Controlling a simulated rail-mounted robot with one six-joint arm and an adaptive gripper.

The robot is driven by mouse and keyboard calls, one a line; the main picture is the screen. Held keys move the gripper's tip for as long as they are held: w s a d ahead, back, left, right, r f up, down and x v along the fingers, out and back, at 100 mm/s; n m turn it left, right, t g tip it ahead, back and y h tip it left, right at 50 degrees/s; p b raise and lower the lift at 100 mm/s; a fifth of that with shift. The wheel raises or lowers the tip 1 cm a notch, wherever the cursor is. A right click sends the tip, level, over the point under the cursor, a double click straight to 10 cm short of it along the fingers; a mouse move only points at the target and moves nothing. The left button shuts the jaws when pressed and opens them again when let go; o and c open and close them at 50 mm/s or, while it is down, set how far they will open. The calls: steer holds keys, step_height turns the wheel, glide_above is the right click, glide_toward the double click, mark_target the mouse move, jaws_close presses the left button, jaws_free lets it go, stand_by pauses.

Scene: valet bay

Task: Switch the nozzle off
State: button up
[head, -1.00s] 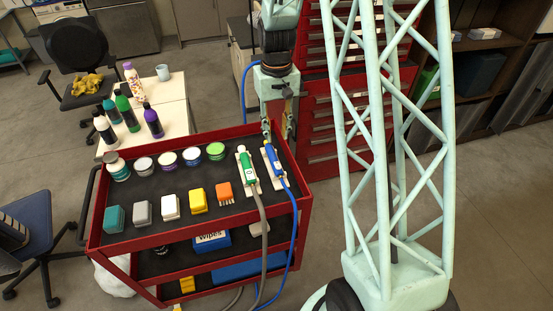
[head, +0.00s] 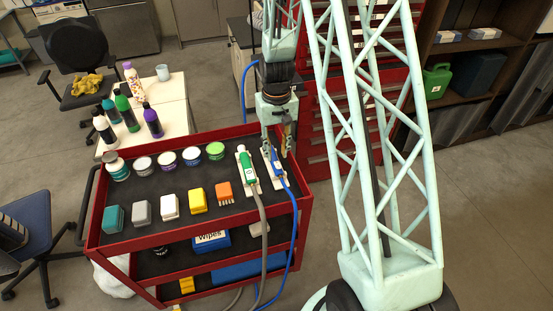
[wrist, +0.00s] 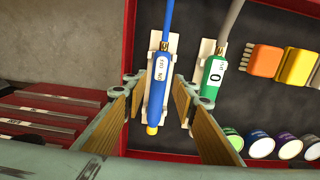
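The blue nozzle (head: 277,162) lies on a pale holder at the right end of the cart's top tray, its blue hose running off the front. In the wrist view the blue nozzle (wrist: 157,85) has a white label, a brass fitting and a yellow tip. The green nozzle (head: 246,166) lies on a holder to its left; in the wrist view the green nozzle (wrist: 212,78) bears a white label with a "0". My gripper (wrist: 160,92) is open, its fingers on either side of the blue nozzle with gaps showing. In the head view my gripper (head: 277,142) is at the tray's back right.
The red cart (head: 205,226) also holds several jars (head: 167,159) and brushes or blocks (head: 169,206) left of the nozzles. A red tool cabinet (head: 325,140) stands behind and to the right. Bottles stand on a small table (head: 175,112) at the back left.

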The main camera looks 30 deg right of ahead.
mark_target(277, 162)
steer(key=shift+f, duration=1.9)
steer(key=shift+c, duration=0.6)
steer(key=c, duration=0.8)
